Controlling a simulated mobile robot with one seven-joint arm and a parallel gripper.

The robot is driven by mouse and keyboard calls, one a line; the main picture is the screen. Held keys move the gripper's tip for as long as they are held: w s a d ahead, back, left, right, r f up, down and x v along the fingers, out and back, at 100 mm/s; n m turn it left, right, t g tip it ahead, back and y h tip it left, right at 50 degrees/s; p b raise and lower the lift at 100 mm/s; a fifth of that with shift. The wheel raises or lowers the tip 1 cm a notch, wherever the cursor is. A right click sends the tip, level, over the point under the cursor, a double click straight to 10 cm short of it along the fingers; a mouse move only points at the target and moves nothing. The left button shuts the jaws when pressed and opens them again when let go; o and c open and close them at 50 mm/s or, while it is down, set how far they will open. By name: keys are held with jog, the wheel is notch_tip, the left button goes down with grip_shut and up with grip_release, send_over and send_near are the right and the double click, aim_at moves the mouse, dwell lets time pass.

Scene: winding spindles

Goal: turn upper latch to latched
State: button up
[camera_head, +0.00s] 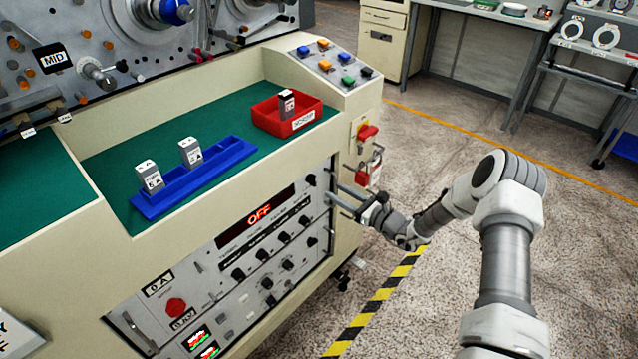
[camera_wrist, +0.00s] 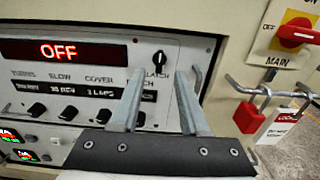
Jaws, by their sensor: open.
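A black knob (camera_wrist: 158,62) sits at the upper right of the grey control panel (camera_wrist: 190,48), beside lettering that reads LATCH and is partly covered by a finger. It is probably the upper latch, and its handle stands about upright in the wrist view. I cannot read which setting it points to. My gripper (camera_wrist: 160,80) is open and empty, with its two fingers on either side of the knob's line of view. In the head view my gripper (camera_head: 333,191) is at the panel's right edge. I cannot tell whether the fingers touch anything.
A red display (camera_wrist: 58,51) reads OFF. Right of the panel are the red MAIN switch (camera_wrist: 296,33) and a red padlock (camera_wrist: 248,114) on a metal bar, close to my gripper. A red tray (camera_head: 268,122) and blue tray (camera_head: 215,171) lie on the green worktop above.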

aim_at(315, 179)
jog(key=x, duration=0.8)
jog(key=shift+b, duration=0.45)
jog(key=shift+c, duration=0.3)
grip_shut()
